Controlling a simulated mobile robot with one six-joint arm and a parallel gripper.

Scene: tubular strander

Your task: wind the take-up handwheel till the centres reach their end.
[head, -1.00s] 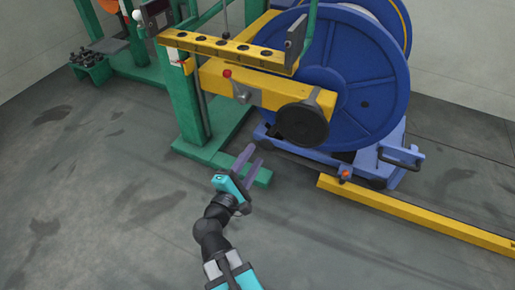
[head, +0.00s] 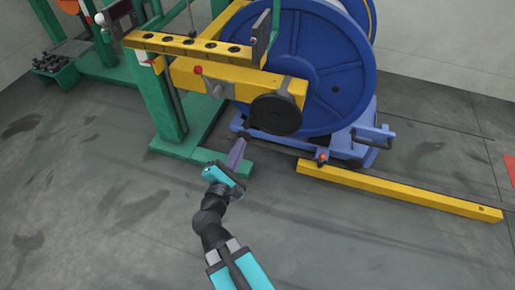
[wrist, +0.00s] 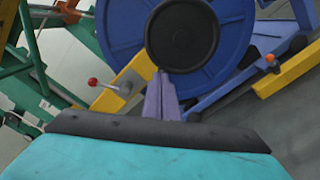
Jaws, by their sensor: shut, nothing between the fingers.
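The take-up handwheel (head: 276,115) is a black round disc on the end of the yellow beam (head: 225,82), in front of the large blue reel (head: 325,70). In the wrist view the handwheel (wrist: 182,34) shows face-on at the top centre, just beyond the fingertips. My gripper (head: 238,146) is shut and empty, its purple fingers together, below and left of the handwheel. In the wrist view the fingers of my gripper (wrist: 161,82) point at the handwheel's lower edge. I cannot tell whether they touch it. The centres are not clearly visible.
A red-knobbed lever (head: 198,71) sticks out of the beam left of the handwheel. A green frame foot (head: 200,155) stands behind my gripper. A blue cradle with a black handle (head: 372,140) and a yellow floor rail (head: 400,190) lie right. The floor in front is clear.

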